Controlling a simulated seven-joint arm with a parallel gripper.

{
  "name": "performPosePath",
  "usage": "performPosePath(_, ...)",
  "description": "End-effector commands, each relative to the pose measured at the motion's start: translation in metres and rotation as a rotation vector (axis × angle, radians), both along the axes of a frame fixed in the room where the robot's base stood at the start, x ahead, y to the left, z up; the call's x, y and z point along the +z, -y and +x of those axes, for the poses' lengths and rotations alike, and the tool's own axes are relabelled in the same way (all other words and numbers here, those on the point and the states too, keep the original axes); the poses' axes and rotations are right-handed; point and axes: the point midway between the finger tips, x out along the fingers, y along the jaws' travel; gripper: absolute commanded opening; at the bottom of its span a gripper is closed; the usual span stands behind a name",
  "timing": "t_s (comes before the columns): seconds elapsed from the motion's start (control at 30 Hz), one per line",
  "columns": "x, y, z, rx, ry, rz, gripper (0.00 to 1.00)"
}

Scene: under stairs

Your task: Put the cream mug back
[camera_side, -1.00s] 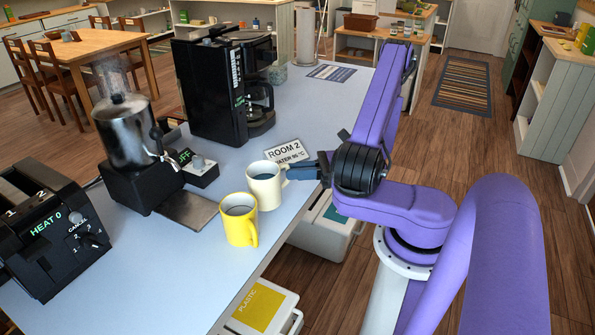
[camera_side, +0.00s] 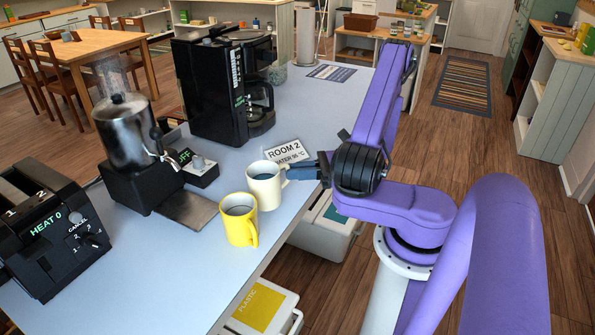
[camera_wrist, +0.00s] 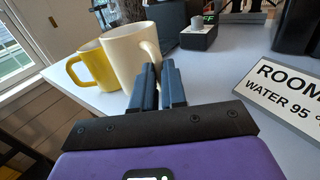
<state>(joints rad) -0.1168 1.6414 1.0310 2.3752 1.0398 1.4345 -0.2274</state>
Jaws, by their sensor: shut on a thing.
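The cream mug (camera_side: 265,188) stands upright on the table near its front edge, with dark liquid showing inside. In the side view my gripper (camera_side: 288,172) reaches it from the right, at the handle. In the wrist view the gripper's blue fingers (camera_wrist: 158,85) are shut on the handle of the cream mug (camera_wrist: 128,55). The part of the handle between the fingers is hidden. I cannot tell whether the mug's base touches the table.
A yellow mug (camera_side: 240,222) stands close beside the cream mug, nearer the camera. A steaming metal urn (camera_side: 125,130) with a tray stands to the left. A coffee maker (camera_side: 212,90) and a "ROOM 2" sign (camera_side: 287,150) are behind. A toaster (camera_side: 40,235) is at front left.

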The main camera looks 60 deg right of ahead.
Motion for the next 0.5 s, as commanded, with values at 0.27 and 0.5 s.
performPosePath(0.27,0.001,0.000,0.000,0.000,0.003,0.003,0.00)
performPosePath(0.5,0.015,0.002,-0.007,0.033,0.019,0.003,0.00)
